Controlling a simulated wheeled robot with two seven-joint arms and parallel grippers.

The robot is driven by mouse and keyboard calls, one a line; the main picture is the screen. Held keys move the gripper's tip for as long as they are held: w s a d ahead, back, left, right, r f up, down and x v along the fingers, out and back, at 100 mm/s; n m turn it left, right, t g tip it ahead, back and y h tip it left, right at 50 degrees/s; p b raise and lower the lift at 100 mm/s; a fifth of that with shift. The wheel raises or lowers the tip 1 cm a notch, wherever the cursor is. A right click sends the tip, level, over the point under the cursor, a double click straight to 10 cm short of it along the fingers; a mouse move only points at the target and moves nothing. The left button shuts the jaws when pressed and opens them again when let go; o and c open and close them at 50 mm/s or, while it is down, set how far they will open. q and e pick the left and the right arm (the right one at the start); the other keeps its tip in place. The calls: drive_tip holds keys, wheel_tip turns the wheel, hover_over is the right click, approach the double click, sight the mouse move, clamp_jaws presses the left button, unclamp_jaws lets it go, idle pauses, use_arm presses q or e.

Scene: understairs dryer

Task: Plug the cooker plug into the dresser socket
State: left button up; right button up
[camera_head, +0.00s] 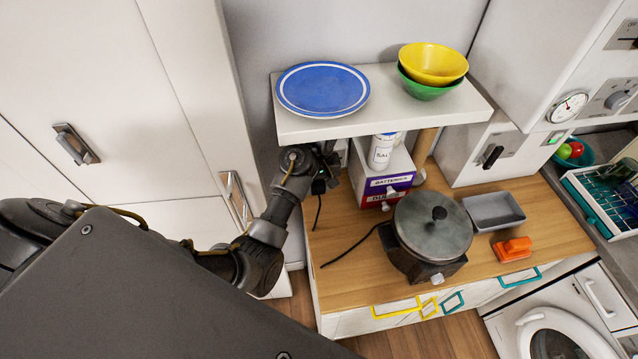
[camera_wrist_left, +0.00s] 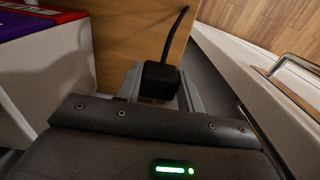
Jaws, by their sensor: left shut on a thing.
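My left gripper (camera_head: 321,172) is under the left end of the white shelf, above the left edge of the wooden dresser top. It is shut on the black plug (camera_wrist_left: 160,80), which sits between its two grey fingers in the left wrist view. A black cord (camera_wrist_left: 176,38) runs up from the plug there. The cooker (camera_head: 433,228), dark with a round lid, stands on the dresser (camera_head: 345,285), and a black cord leaves its left side. A small pale patch on the wall (camera_head: 342,148) beside the gripper may be the socket; I cannot tell. My right gripper is out of view.
The shelf (camera_head: 300,127) holds a blue plate (camera_head: 323,90) and two bowls (camera_head: 432,65). A battery box (camera_head: 385,187) with a white container (camera_head: 381,151) stands under it. A grey tray (camera_head: 494,211) and an orange object (camera_head: 513,249) lie right of the cooker.

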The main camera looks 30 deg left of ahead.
use_arm(q)
drive_tip(key=shift+w+a, duration=0.85)
drive_tip(key=shift+w, duration=0.3)
drive_tip(key=shift+w+a, duration=0.8)
drive_tip(key=shift+w, duration=0.35)
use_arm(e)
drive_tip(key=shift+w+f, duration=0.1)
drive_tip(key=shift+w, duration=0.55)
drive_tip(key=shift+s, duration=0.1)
use_arm(q)
drive_tip(key=shift+w+a, duration=0.7)
drive_tip(key=shift+w, duration=0.2)
idle(0.6)
drive_tip(key=o, duration=1.1)
drive_tip(key=shift+c, duration=0.2)
